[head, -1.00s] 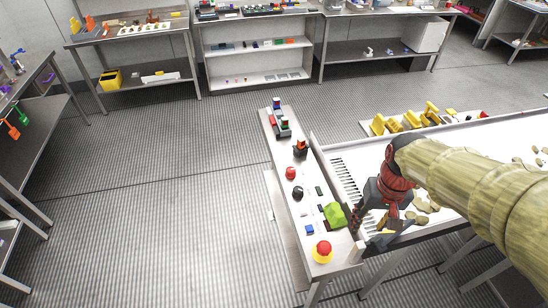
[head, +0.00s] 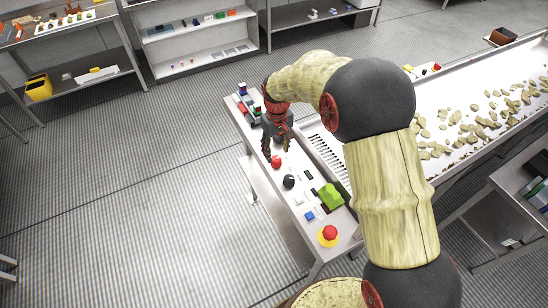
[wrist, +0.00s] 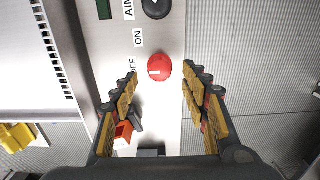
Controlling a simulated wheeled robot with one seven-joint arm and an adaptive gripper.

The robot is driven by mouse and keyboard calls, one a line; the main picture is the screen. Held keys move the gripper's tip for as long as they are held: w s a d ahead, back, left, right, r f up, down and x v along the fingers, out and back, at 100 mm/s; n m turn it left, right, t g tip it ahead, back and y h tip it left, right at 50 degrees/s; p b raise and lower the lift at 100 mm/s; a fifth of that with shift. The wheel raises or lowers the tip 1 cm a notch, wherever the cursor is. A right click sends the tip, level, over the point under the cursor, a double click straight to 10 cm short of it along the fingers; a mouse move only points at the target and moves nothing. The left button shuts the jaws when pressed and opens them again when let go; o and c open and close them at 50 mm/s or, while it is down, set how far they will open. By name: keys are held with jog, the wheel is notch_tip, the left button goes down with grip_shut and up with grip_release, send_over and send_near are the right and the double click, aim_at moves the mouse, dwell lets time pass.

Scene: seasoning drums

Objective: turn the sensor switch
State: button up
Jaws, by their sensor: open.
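A red round knob (head: 277,162) with a pale mark sits on the narrow control panel (head: 300,232). In the wrist view the red knob (wrist: 159,67) lies between my fingertips, with ON and OFF labels to its left. A black knob (head: 289,181) is nearer on the panel, and its edge shows at the top of the wrist view (wrist: 156,8). No readable label tells which is the sensor switch. My gripper (head: 276,156) is open above the panel at the red knob; contact cannot be told.
A green block (head: 331,196), a blue button (head: 309,216) and a red button on a yellow base (head: 328,236) are nearer on the panel. An orange-red part (wrist: 124,132) is beside my left finger. A conveyor (head: 468,100) with pale pieces runs right.

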aim_at(275, 159)
notch_tip(275, 159, down, 5)
jog(key=shift+r, duration=0.1)
jog(key=c, duration=0.3)
jog(key=c, duration=0.8)
jog(key=shift+c, duration=0.3)
jog(key=shift+m, duration=0.4)
jog(key=m, duration=0.5)
jog(key=shift+a+m+p, duration=0.1)
jog(key=shift+m+p, duration=0.2)
jog(key=m, duration=0.5)
jog(key=shift+a, duration=0.1)
jog(key=shift+m, duration=0.4)
